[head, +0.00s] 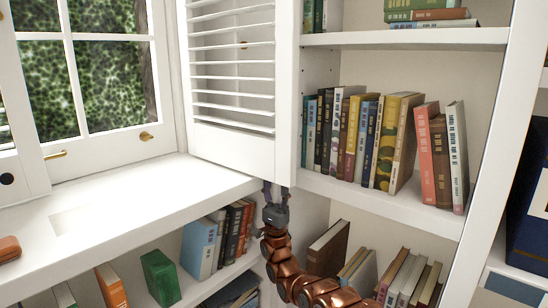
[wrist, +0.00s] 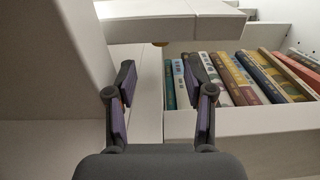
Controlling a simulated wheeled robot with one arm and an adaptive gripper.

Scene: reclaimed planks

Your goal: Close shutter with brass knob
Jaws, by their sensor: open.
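The white louvred shutter (head: 232,137) stands swung out from the window at the centre of the head view. My gripper (head: 272,188) is just below the shutter's lower right corner, fingers pointing up; contact cannot be told there. In the wrist view my gripper (wrist: 163,88) is open, with nothing clearly held between its fingers. A white edge (wrist: 170,27) lies ahead of it, with a small orange-brown rounded thing (wrist: 160,44) below; I cannot tell if this is the knob.
The window (head: 95,75) has brass fittings (head: 146,136). Another shutter part with a dark round knob (head: 7,179) is at the far left. A white sill (head: 140,198) runs below the window. Bookshelves (head: 405,207) with several books stand right of the shutter and below the sill.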

